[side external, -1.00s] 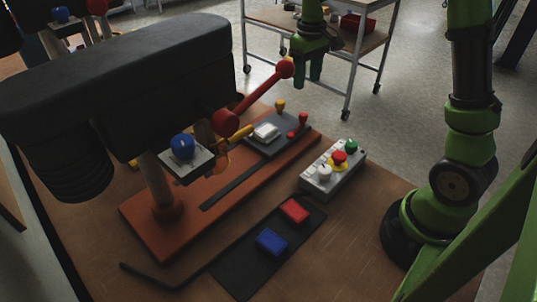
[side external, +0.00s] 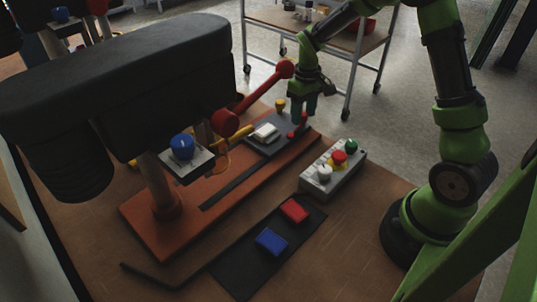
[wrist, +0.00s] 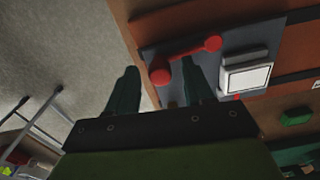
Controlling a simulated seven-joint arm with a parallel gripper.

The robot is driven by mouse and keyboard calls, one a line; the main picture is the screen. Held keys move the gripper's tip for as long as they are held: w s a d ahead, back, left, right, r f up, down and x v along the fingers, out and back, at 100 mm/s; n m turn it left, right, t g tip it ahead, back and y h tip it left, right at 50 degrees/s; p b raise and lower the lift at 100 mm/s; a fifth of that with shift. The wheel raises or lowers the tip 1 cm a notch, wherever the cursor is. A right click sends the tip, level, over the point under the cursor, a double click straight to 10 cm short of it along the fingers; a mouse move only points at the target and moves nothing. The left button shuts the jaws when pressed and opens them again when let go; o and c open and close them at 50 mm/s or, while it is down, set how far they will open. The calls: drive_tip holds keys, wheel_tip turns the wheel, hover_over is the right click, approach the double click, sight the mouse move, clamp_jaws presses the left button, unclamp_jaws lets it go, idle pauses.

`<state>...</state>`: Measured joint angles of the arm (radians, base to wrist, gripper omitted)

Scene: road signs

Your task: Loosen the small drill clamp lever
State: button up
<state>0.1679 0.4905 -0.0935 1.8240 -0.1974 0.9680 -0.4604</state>
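The small red clamp lever (side external: 297,128), a bar with round ends, lies on a dark plate (side external: 262,146) on the drill's orange base. In the wrist view the lever (wrist: 185,58) spans the plate's corner. My gripper (side external: 304,112) is just above and behind the lever, pointing down. In the wrist view my gripper (wrist: 158,82) has its two dark fingers wide apart with nothing held. The lever's left knob shows between the fingers, and the right fingertip overlaps the bar; I cannot tell whether they touch.
A white block (side external: 265,132) and a yellow knob (side external: 280,104) are on the same plate. The drill's large red handle (side external: 257,94) slants close by on the left. A button box (side external: 333,170) stands in front. Red (side external: 294,210) and blue (side external: 271,241) blocks lie nearer.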

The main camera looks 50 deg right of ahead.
clamp_jaws()
drive_tip(key=shift+s, duration=0.1)
drive_tip(key=s+m, duration=0.1)
drive_tip(key=m, duration=0.2)
drive_tip(key=shift+s, duration=0.35)
drive_tip(key=shift+s+a+m, duration=0.25)
drive_tip(key=shift+s+m, duration=0.4)
drive_tip(key=shift+m, duration=0.6)
drive_tip(key=shift+s+a+m, duration=0.2)
drive_tip(key=shift+s+m, duration=0.4)
drive_tip(key=shift+m, duration=0.65)
drive_tip(key=shift+o, duration=0.5)
unclamp_jaws()
wheel_tip(320, 180, up, 17)
